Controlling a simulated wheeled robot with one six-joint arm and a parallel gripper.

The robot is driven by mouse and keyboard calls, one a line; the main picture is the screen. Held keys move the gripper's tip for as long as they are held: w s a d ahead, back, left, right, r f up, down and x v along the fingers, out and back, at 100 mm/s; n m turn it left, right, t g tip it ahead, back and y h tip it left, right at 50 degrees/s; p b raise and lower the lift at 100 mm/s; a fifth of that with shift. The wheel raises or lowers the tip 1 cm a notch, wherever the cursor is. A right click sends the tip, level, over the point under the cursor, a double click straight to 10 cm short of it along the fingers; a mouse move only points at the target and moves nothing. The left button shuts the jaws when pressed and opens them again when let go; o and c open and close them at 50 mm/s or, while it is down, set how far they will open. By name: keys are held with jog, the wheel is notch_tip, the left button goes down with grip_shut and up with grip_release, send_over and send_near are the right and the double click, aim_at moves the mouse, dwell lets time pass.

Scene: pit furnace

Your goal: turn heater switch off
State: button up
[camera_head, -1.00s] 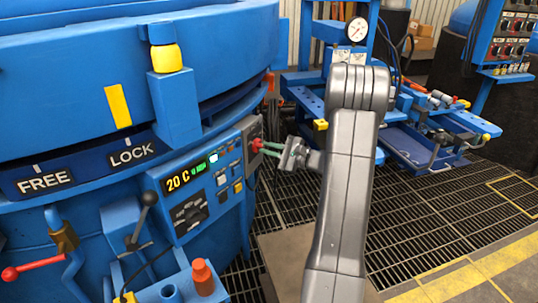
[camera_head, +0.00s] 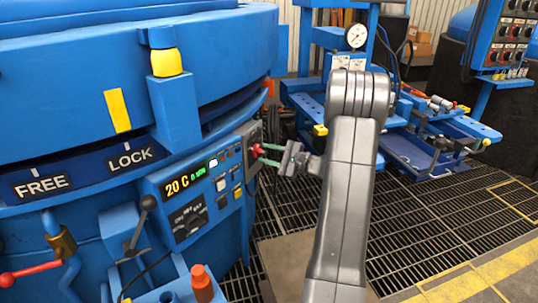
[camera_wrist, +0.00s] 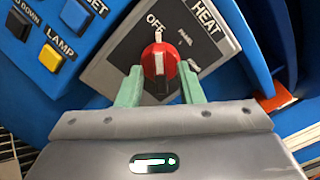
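The heater switch (camera_wrist: 159,62) is a red knob with a white stripe on a grey panel (camera_wrist: 107,70). In the wrist view its stripe lines up with the white mark under the OFF label (camera_wrist: 153,21). The HEAT label (camera_wrist: 204,17) is to the right of it. My gripper (camera_wrist: 160,85) has one green finger on each side of the knob, and both appear to touch it. In the head view the red knob (camera_head: 257,151) is at my gripper's fingertips (camera_head: 264,155), on the right end of the blue control panel.
The control panel's display (camera_head: 184,184) reads 20 C. A yellow LAMP button (camera_wrist: 50,57) and a blue button (camera_wrist: 75,15) are left of the switch. A lever (camera_head: 148,203) and red-handled valve (camera_head: 30,271) stand at the left. Grated floor (camera_head: 430,225) lies to the right.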

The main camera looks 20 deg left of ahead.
jog(key=s+d+p, duration=0.1)
jog(key=d+p, duration=0.2)
jog(key=d, duration=1)
jog(key=shift+s+d, duration=0.2)
jog(key=shift+d, duration=0.15)
jog(key=a+b, duration=0.1)
jog(key=a, duration=0.3)
jog(key=w+a+b, duration=0.1)
jog(key=a, duration=0.3)
jog(key=a+b, duration=0.1)
jog(key=a, duration=0.4)
jog(key=shift+w+f, duration=0.1)
jog(key=shift+w, duration=0.05)
jog(key=shift+a, duration=0.4)
jog(key=shift+d, duration=0.15)
